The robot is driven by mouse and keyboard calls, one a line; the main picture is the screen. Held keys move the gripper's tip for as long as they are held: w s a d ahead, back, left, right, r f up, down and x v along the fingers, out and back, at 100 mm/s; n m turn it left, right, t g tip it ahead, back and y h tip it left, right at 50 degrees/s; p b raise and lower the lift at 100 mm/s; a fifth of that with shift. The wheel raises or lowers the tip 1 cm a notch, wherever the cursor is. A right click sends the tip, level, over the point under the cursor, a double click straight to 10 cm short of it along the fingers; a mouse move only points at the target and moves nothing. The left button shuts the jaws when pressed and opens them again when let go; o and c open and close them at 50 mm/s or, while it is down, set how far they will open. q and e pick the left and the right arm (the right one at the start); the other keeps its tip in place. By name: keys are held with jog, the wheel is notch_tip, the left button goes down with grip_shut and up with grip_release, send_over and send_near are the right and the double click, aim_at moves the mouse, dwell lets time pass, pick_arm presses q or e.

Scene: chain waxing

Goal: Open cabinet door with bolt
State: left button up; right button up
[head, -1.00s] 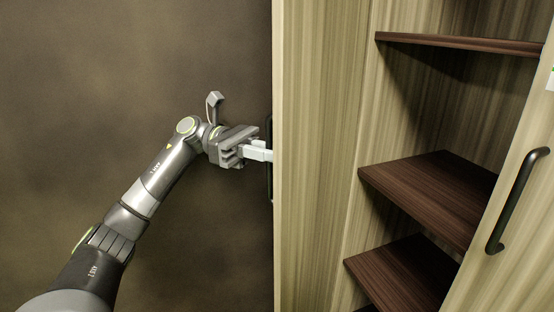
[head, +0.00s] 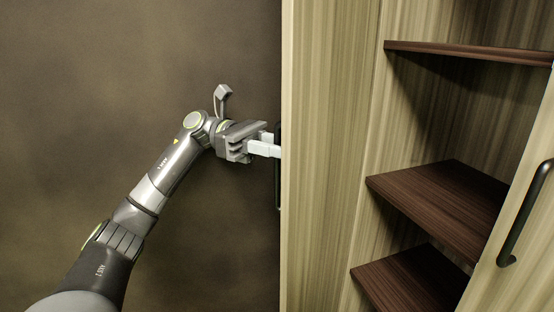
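The cabinet's left door (head: 325,150), pale wood grain, stands swung open and shows its inner face. A dark handle (head: 278,190) shows as a thin strip past its left edge, mostly hidden behind the door. My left gripper (head: 266,143) is at that handle. Its two pale fingers show with a gap between them, and their tips are partly hidden by the handle and door edge. The right door (head: 505,255) stands at the right with a black bar handle (head: 524,214). No bolt can be made out. My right gripper is not in view.
The cabinet's inside shows dark brown shelves: an upper one (head: 470,52), a middle one (head: 440,200) and a lower one (head: 410,280). I see no objects on them. A plain brown background fills the left, with free room around my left arm.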

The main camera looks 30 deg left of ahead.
pick_arm(q)
notch_tip(320, 180, up, 6)
jog(key=shift+r, duration=0.6)
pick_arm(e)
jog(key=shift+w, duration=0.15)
